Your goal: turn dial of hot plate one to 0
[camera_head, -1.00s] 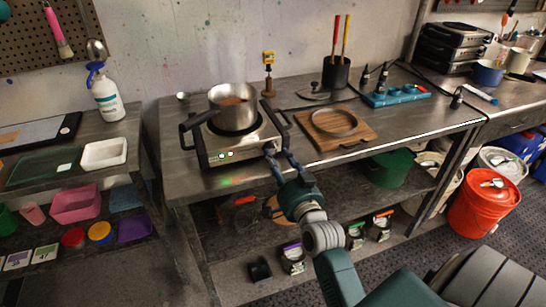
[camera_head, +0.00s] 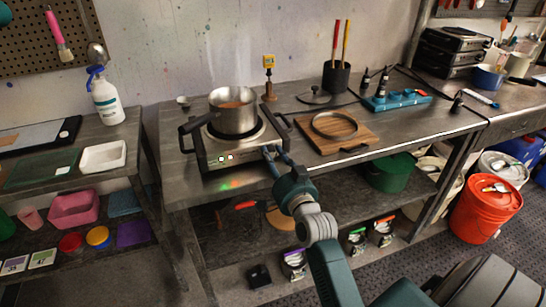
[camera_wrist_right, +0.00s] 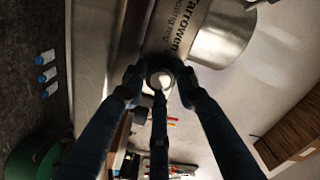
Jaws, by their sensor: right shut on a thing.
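The hot plate (camera_head: 246,152) stands on the metal bench with a steel pot (camera_head: 232,118) on top. Small white and red lights show on its front panel. My right gripper (camera_head: 271,153) reaches the right end of that front panel. In the right wrist view, the fingers of the gripper (camera_wrist_right: 160,82) are shut on the round dial (camera_wrist_right: 160,78), one on each side. The dial's mark and setting cannot be read, and in the head view the fingers mostly hide it. My left gripper is not in view.
A wooden board (camera_head: 335,134) with a metal ring lies right of the hot plate. A yellow device on a stand (camera_head: 269,78) is behind it. A blue holder (camera_head: 397,100) with bottles stands farther right. A shelf (camera_head: 225,230) runs below the bench.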

